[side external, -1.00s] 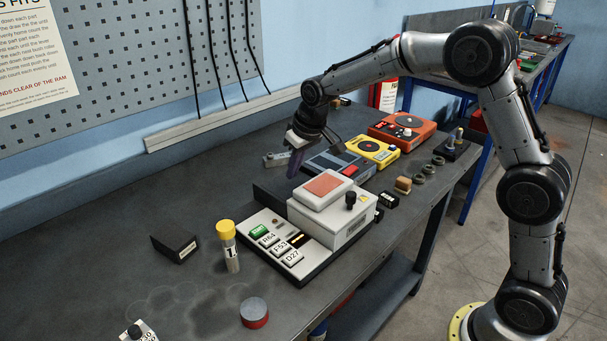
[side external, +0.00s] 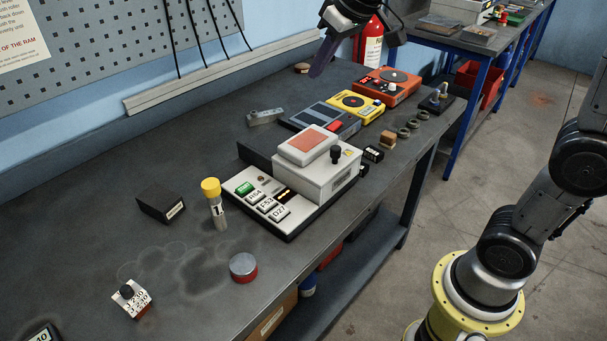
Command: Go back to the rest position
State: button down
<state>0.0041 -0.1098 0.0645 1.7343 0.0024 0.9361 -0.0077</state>
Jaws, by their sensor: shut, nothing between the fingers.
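My gripper (side external: 322,58) shows at the top of the side view, raised above the back part of the bench (side external: 90,230). Its purple-grey fingers are shut, point down and to the left, and hold nothing. It is clear of everything on the bench. Below it lies a grey and blue unit with a red block (side external: 322,117). To the right of the fingers, a yellow device (side external: 356,105) and an orange device (side external: 388,86) sit on the bench. The upper part of my arm is cut off by the frame's top edge.
A white machine with labelled keys (side external: 285,190) stands mid-bench. A yellow-capped tube (side external: 216,205), a black box (side external: 160,205), a red-sided puck (side external: 243,267) and a small knobbed block (side external: 131,299) stand nearer. A red extinguisher (side external: 369,45) is behind the bench. The front left bench surface is mostly bare.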

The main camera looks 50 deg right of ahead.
jog(key=s+f, duration=0.2)
jog(key=s, duration=1.4)
jog(key=s+f, duration=0.7)
jog(key=f, duration=0.1)
jog(key=shift+s, duration=0.35)
